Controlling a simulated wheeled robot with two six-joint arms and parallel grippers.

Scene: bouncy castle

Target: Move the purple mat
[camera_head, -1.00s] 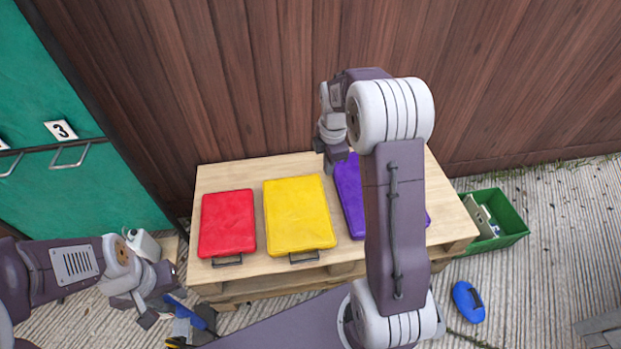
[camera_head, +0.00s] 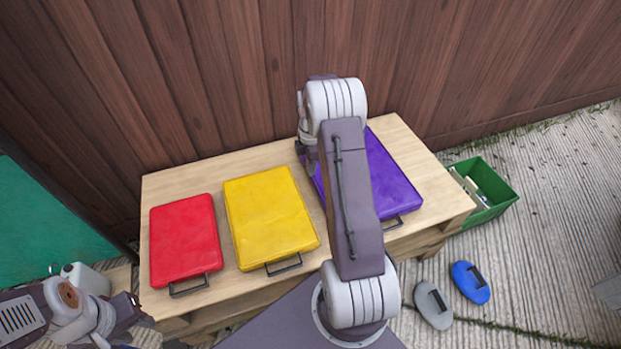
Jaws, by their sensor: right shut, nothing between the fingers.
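The purple mat (camera_head: 386,180) lies flat on the right part of the wooden pallet table (camera_head: 140,240), with a dark handle at its front edge. My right arm crosses in front of it and hides its left and middle part. My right gripper (camera_head: 309,158) is at the mat's back left edge, shut and empty. It is mostly hidden by my arm, so I cannot tell whether it touches the mat. My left gripper (camera_head: 125,312) is low at the left, by the table's front left corner. Its fingers are too unclear to read.
A yellow mat (camera_head: 268,216) and a red mat (camera_head: 185,240) lie left of the purple one. A green crate (camera_head: 492,210) stands right of the table. A wooden wall stands behind.

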